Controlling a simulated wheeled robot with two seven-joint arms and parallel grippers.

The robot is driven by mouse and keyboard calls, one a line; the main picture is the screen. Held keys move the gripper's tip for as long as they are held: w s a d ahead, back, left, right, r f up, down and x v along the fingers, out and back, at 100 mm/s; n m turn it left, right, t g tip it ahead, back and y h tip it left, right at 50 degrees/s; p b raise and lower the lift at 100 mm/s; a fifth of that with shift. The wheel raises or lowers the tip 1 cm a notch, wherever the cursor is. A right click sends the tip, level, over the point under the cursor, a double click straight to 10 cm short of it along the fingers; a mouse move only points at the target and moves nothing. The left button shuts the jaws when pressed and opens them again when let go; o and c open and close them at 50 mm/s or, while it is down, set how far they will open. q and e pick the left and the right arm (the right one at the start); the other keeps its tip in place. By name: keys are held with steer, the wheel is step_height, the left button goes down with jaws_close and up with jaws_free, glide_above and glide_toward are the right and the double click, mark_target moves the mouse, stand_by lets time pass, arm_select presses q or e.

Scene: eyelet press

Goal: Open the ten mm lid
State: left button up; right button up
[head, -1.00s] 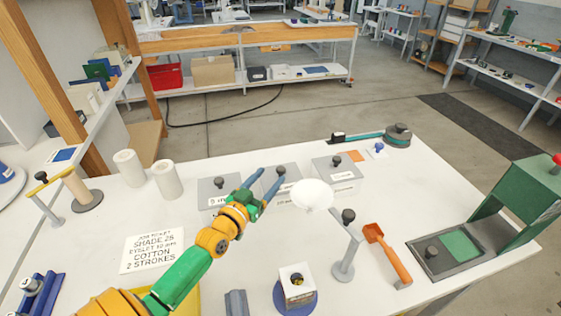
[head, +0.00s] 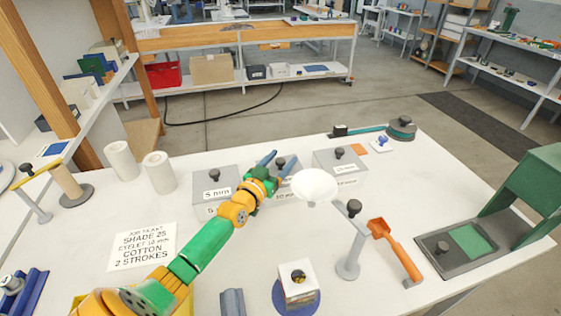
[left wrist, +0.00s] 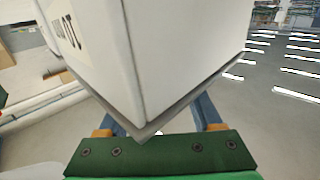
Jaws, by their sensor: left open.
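The ten mm box (head: 281,196) is the middle one of three boxes with grey lids. Its lid is on, with a dark knob (head: 281,162) standing up from it. My left gripper (head: 280,161) is open at this lid, its blue fingers showing on either side of the knob. I cannot tell whether they touch it. The forearm and a white bowl-like disc hide part of the box. In the left wrist view the white box (left wrist: 180,45) and its grey lid edge fill the space beyond the open blue fingers. My right gripper is not in view.
The 5 mm box (head: 210,181) stands to the left and another lidded box (head: 340,160) to the right.

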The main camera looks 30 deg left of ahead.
arm_select(q)
jaws_close()
stand_by(1.4)
